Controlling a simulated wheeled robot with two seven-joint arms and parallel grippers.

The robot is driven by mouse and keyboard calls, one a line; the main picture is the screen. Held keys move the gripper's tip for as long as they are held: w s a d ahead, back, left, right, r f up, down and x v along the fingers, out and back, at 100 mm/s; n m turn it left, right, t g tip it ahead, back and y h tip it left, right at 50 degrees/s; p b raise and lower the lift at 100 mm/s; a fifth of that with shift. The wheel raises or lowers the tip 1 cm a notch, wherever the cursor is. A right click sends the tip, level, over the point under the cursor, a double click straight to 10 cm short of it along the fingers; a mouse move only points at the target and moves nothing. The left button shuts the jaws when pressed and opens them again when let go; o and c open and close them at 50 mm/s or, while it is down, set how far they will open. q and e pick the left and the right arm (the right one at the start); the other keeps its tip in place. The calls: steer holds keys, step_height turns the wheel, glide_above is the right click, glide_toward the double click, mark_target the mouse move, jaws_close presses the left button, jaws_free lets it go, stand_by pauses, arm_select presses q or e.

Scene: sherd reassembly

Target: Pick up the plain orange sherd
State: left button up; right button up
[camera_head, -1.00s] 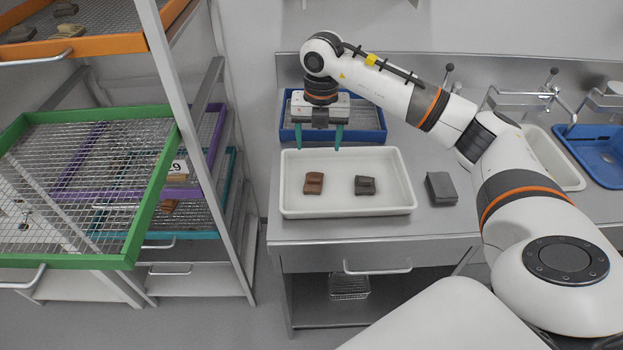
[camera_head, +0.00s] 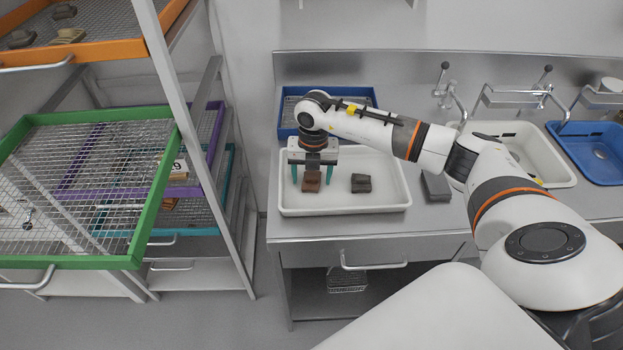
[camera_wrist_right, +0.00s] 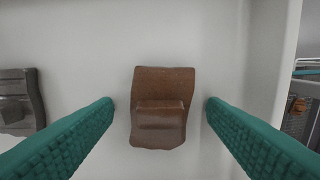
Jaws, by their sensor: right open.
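An orange-brown sherd (camera_head: 312,182) with a raised block on it lies in the white tray (camera_head: 345,209). It also shows in the right wrist view (camera_wrist_right: 161,108), flat on the white tray floor between the fingers. My right gripper (camera_head: 311,182) is open, its teal fingers on either side of this sherd with a gap on both sides in the wrist view. How far the fingertips are above the tray floor I cannot tell. My left gripper is in no view.
A dark grey-brown sherd (camera_head: 361,183) lies to the right in the same tray. A grey block (camera_head: 435,186) stands right of the tray. A blue tray (camera_head: 287,124) is behind. A rack with a green-framed mesh tray (camera_head: 160,190) stands at the left.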

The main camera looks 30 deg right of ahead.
steer(key=c, duration=1.1)
steer(key=shift+c, duration=0.2)
steer(key=shift+r, duration=0.1)
